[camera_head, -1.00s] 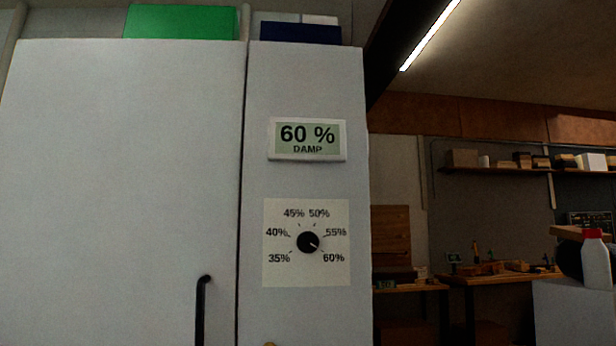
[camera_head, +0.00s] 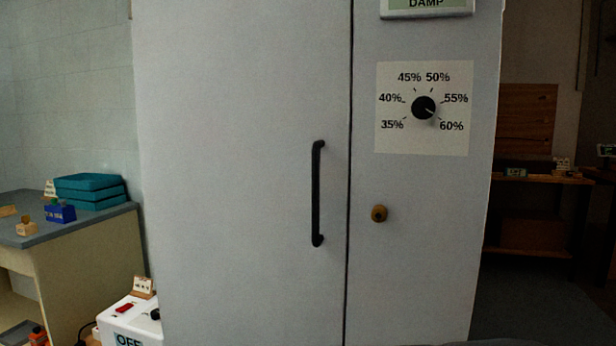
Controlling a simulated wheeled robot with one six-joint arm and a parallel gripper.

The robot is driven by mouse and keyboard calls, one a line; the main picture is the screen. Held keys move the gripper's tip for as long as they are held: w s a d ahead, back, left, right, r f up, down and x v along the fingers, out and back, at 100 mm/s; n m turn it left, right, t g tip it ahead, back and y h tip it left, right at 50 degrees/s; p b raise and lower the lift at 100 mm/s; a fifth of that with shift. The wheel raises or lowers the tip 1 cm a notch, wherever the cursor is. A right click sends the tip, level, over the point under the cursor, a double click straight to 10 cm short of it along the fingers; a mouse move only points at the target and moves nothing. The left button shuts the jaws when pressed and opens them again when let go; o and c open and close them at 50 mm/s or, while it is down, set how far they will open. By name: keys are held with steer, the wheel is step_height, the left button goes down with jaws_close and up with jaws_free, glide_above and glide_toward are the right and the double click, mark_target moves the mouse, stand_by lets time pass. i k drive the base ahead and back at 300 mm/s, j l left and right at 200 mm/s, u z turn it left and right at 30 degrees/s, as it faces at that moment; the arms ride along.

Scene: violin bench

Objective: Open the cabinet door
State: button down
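The cabinet door (camera_head: 240,180) is a tall pale grey panel that fills the middle of the view. It is shut, with a dark narrow gap along its right edge. A black vertical bar handle (camera_head: 316,195) sits near that edge. To its right, a fixed grey panel carries a humidity dial (camera_head: 423,107) with its pointer near 60%, and a small round brass-coloured fitting (camera_head: 379,213) below it. Part of a display reading DAMP (camera_head: 427,5) shows at the top. My gripper is not in view.
A bench (camera_head: 80,225) with teal boxes (camera_head: 90,190) and a blue block (camera_head: 60,212) stands at the left. A white box with an OFF label (camera_head: 128,322) stands low, close to the cabinet's left side. A wooden bench (camera_head: 545,180) is at the back right.

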mark_target(244, 107)
steer(key=u, duration=0.65)
